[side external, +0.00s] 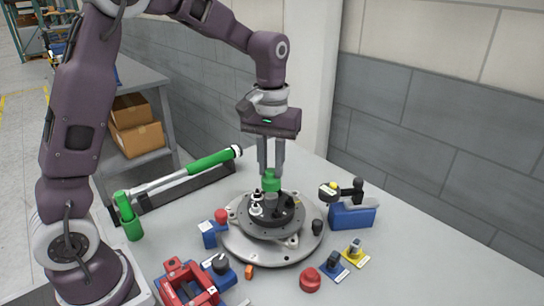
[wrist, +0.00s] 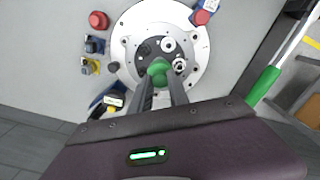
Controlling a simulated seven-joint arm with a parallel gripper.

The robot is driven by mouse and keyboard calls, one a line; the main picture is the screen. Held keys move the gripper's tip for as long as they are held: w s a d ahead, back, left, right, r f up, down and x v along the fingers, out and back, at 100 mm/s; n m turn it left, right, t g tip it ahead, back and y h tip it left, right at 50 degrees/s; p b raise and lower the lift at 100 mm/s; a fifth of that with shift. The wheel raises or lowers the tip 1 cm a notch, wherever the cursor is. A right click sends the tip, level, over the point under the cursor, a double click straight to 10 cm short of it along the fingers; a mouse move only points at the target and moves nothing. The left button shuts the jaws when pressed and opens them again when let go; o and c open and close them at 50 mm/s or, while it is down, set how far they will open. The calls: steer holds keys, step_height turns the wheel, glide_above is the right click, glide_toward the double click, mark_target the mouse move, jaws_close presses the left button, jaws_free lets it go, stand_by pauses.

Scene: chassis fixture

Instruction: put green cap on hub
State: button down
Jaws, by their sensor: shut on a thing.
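My gripper (side external: 270,160) points straight down over the chassis fixture and is shut on the green cap (side external: 271,181). In the wrist view the green cap (wrist: 159,71) sits between the two fingertips (wrist: 162,84). The round grey fixture plate (side external: 240,246) carries a dark raised hub (side external: 270,225) with several posts and white-topped fittings (side external: 256,208). The cap is above the hub area, near a grey cylindrical post (side external: 271,201). I cannot tell whether the cap touches that post. In the wrist view the cap covers part of the hub (wrist: 146,48).
Around the plate are a red knob (side external: 310,280), a red clamp fixture (side external: 188,284), blue blocks (side external: 209,236), a yellow-based piece (side external: 354,252) and a blue holder (side external: 352,216). A long green-handled tool (side external: 180,178) lies behind. Bare table shows at the right.

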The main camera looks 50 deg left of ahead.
steer(key=shift+f, duration=0.5)
steer(key=shift+f, duration=0.1)
steer(key=shift+f, duration=0.55)
steer(key=shift+f, duration=0.3)
steer(key=shift+f, duration=0.5)
steer(key=c, duration=1.6)
jaws_free()
steer(key=shift+o, duration=0.2)
